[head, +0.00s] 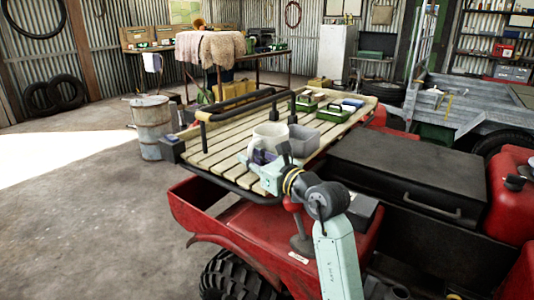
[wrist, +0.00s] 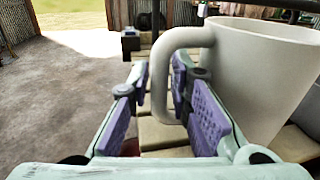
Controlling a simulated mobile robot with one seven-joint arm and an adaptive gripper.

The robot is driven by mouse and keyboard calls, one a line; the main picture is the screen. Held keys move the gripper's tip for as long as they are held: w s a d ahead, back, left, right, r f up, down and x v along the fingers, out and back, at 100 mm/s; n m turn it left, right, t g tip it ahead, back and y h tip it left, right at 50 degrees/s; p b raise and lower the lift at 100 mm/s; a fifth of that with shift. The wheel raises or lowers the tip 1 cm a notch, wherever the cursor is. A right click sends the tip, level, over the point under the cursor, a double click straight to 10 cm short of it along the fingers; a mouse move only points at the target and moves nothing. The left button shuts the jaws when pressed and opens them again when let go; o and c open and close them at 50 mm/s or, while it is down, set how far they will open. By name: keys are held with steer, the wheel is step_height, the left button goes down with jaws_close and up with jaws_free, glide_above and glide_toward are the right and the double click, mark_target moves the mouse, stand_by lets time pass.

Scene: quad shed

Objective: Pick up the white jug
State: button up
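The white jug (head: 270,133) stands upright on the slatted wooden rack (head: 196,143) in the head view. In the wrist view the jug (wrist: 262,75) fills the right side, with its handle pointing left. My gripper (head: 262,160) is at the near side of the jug. In the wrist view my gripper (wrist: 158,80) is open, with purple pads. The upright part of the handle shows between the two fingers, and the right finger's tip shows in the handle's loop. I cannot tell whether either pad touches the handle. The jug's lower part is partly hidden by my gripper in the head view.
A grey container (head: 302,140) stands close to the right of the jug. Green trays (head: 333,113) lie farther back on the rack. A black rail (head: 240,106) runs along the rack's far left side. A black case (head: 405,170) lies to the right. The floor at left is open.

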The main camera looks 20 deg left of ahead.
jaws_close()
steer(key=shift+r, duration=0.25)
stand_by(0.6)
